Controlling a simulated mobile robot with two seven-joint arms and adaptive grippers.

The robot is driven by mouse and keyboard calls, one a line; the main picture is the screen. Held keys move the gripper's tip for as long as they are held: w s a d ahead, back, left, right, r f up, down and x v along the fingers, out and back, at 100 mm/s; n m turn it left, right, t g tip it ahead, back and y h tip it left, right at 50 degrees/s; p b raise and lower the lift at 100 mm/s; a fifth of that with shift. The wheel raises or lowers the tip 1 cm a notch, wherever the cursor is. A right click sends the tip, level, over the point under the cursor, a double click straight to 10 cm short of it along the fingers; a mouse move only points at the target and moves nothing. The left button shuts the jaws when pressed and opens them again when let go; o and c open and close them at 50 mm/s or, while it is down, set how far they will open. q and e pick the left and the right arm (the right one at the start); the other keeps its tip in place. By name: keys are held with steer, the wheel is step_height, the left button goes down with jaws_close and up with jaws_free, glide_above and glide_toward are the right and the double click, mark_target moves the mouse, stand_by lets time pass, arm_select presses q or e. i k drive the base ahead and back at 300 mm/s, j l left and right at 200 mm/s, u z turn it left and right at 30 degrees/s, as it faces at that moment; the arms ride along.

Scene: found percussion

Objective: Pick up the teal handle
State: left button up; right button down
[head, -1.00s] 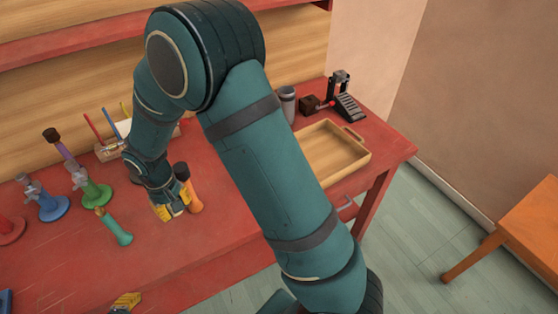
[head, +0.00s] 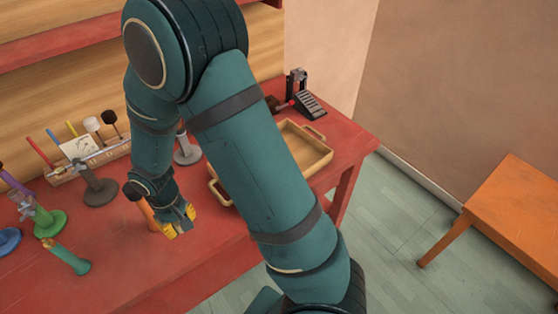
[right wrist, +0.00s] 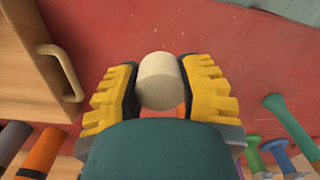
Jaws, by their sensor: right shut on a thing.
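The teal handle (head: 67,258) is on the red table at the lower left of the head view, with a tan upper end. It also shows at the right of the right wrist view (right wrist: 290,122), outside the jaws and apart from them. My right gripper (head: 179,222) is above the table, to the right of the teal handle. In the right wrist view its yellow fingers (right wrist: 159,95) are shut on a cream cylinder (right wrist: 160,80). The gripper hides this cylinder in the head view. My left gripper is out of view.
An orange handle (head: 148,215) stands just left of my right gripper. A green stand (head: 50,222) is behind the teal handle. A wooden tray (head: 318,165) and a black pedal (head: 308,104) are at the right. The front of the table is bare.

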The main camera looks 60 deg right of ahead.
mark_target(81, 266)
steer(key=k+l, duration=0.1)
steer(key=l, duration=1.15)
steer(key=k+l, duration=0.15)
steer(key=l, duration=0.5)
steer(key=z, duration=0.05)
